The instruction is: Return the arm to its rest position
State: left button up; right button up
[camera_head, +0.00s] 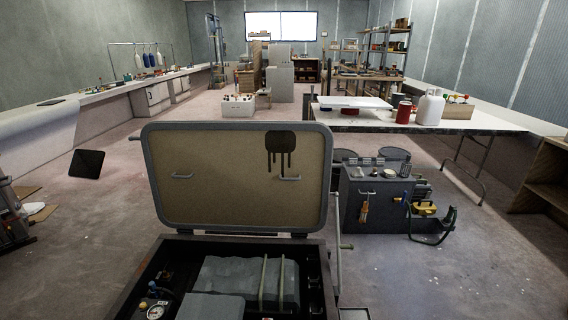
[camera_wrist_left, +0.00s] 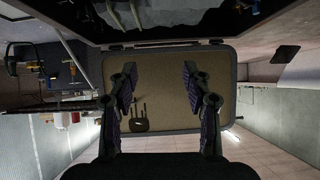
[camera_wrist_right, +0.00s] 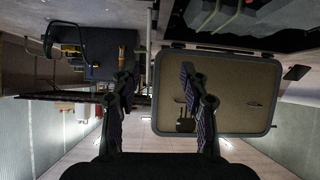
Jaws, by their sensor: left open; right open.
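My left gripper (camera_wrist_left: 158,95) is open and empty in the left wrist view, its two fingers spread in front of the raised tan lid. My right gripper (camera_wrist_right: 157,95) is open and empty in the right wrist view, with the edge of the lid behind its fingers. Neither gripper nor arm shows in the head view. The open lid (camera_head: 215,165) stands upright on the dark box (camera_head: 320,290) in the head view. Both wrist views appear upside down.
The box holds grey covered shapes (camera_head: 235,275) and a round gauge (camera_head: 156,312). A grey tool caddy (camera_head: 370,200) stands right of the lid. A long table (camera_head: 380,122) with a white bottle (camera_head: 430,108) is behind it. Floor at left (camera_head: 90,240) is mostly clear.

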pick_arm(q)
jog(key=s+a+f+g+p, duration=0.1)
jog(key=s+g+p, duration=0.4)
jog(key=s, duration=1)
jog(key=s+a+f+g+p, duration=0.2)
jog(key=s+p, duration=0.8)
jog(key=s, duration=0.6)
jog(key=f+g, duration=0.1)
jog(key=g, duration=0.1)
jog(key=shift+s+a+f+g+y, duration=0.2)
jog(key=shift+f+g+y, duration=0.1)
jog(key=shift+g, duration=0.1)
pick_arm(e)
jog(key=s+d+f+g, duration=0.1)
jog(key=s+g, duration=0.4)
jog(key=s, duration=1)
jog(key=s+d+f+g, duration=0.2)
jog(key=s+f+g, duration=0.1)
jog(key=s, duration=1.3)
jog(key=shift+s+d+f+g+h, duration=0.2)
jog(key=shift+f+g+h, duration=0.1)
jog(key=shift+g, duration=0.6)
